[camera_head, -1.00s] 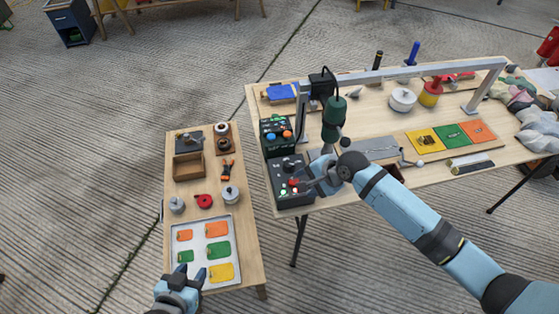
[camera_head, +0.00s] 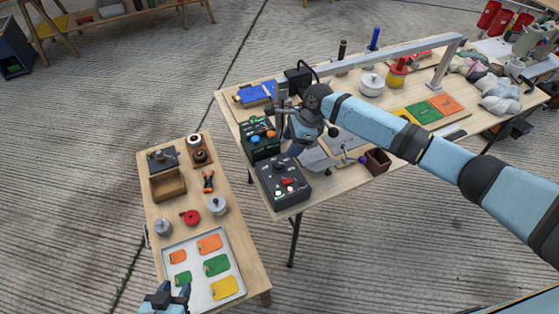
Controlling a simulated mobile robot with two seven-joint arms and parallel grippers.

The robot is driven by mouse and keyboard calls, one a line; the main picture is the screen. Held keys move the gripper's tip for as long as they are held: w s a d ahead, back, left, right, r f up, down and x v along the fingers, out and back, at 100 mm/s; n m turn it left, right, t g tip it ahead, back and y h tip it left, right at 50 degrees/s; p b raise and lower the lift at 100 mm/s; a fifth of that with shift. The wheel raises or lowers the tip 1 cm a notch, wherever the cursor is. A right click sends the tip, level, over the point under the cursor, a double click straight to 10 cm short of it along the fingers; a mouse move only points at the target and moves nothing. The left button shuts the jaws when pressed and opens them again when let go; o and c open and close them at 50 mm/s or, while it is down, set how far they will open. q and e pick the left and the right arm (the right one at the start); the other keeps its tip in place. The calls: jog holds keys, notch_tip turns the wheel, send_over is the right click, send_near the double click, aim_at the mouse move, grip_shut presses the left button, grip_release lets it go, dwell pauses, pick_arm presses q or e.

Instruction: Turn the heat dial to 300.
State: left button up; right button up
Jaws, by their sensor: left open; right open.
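Two dark control boxes stand at the left end of the large workbench. The nearer box (camera_head: 283,181) has a black knob on top and red, green and white controls. The farther box (camera_head: 260,137) has a blue knob and an orange knob. I cannot read any scale or the number 300, nor tell which knob is the heat dial. My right gripper (camera_head: 297,128) is beside the farther box, behind and above the nearer one; its fingertips are hard to make out. My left gripper (camera_head: 168,294) is open and empty at the bottom edge, over the tray's near left corner.
The small table on the left holds a metal tray (camera_head: 238,296) with several coloured pieces, a wooden box (camera_head: 168,186), a red tape roll (camera_head: 189,217) and metal tins. A metal frame (camera_head: 400,60) spans the workbench. My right arm crosses it. Concrete floor separates the tables.

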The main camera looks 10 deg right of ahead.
aim_at(279, 163)
jog(key=x, duration=0.9)
jog(key=shift+r, duration=0.1)
jog(key=c, duration=0.9)
